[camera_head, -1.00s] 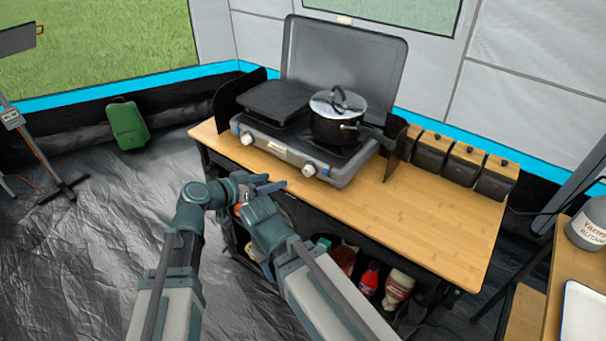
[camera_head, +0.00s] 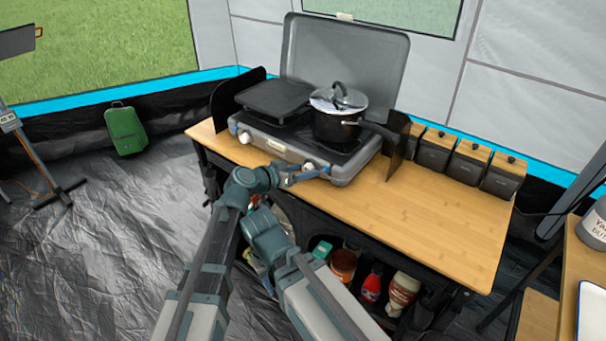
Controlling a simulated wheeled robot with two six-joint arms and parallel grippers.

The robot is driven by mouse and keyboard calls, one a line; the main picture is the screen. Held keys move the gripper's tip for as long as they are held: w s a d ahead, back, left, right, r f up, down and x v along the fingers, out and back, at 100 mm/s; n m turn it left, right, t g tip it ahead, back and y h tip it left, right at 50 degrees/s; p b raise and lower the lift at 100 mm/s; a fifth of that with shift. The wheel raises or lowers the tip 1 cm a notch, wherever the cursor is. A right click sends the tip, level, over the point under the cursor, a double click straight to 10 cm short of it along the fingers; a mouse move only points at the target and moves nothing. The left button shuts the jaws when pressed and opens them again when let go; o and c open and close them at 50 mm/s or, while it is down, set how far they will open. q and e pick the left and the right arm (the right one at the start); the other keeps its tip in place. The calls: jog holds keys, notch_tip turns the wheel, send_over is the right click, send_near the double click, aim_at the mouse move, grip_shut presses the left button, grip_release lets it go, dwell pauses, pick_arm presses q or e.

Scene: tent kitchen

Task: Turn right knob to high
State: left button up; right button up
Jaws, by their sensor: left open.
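The camp stove (camera_head: 345,176) stands on the wooden table with its lid up. Its left knob (camera_head: 245,137) is white and clear of my grippers. Its right knob (camera_head: 309,166) is at the right of the front panel and partly covered by my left gripper (camera_head: 318,173). That gripper is open, with its fingers at the knob; I cannot tell whether they touch it. The knob's setting is too small to read. My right gripper (camera_head: 251,203) is low in front of the table, mostly hidden by the arms, and its jaws cannot be made out.
A lidded black pot (camera_head: 336,128) sits on the right burner, its handle reaching right. A black griddle (camera_head: 273,98) covers the left burner. Black canisters (camera_head: 467,162) stand at the table's back right. The table's right front (camera_head: 430,220) is clear. Bottles and jars sit on the shelf below.

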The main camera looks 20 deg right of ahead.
pick_arm(q)
jog(key=shift+d, duration=0.1)
jog(key=shift+c, duration=0.3)
grip_shut()
jog(key=shift+w, duration=0.1)
jog(key=shift+w+f+n+g+h+b, duration=0.15)
jog(key=shift+n+g+h+b, duration=0.2)
jog(key=shift+n, duration=0.25)
jog(key=shift+s+f+n+g+h+b, duration=0.15)
jog(key=shift+n+h+b, duration=0.1)
jog(key=shift+n+b, duration=0.3)
jog(key=n+h+b, duration=0.1)
jog(key=n+b, duration=0.1)
jog(key=shift+w+f+n+g, duration=0.1)
jog(key=shift+w+n+g, duration=0.05)
jog(key=shift+n+g, duration=0.25)
jog(key=n+h+b, duration=0.2)
jog(key=n+b, duration=0.1)
jog(key=shift+f+g, duration=0.1)
jog(key=shift+g, duration=0.3)
jog(key=shift+n+h+b, duration=0.6)
jog(key=shift+n+b, duration=0.3)
jog(key=shift+n, duration=0.25)
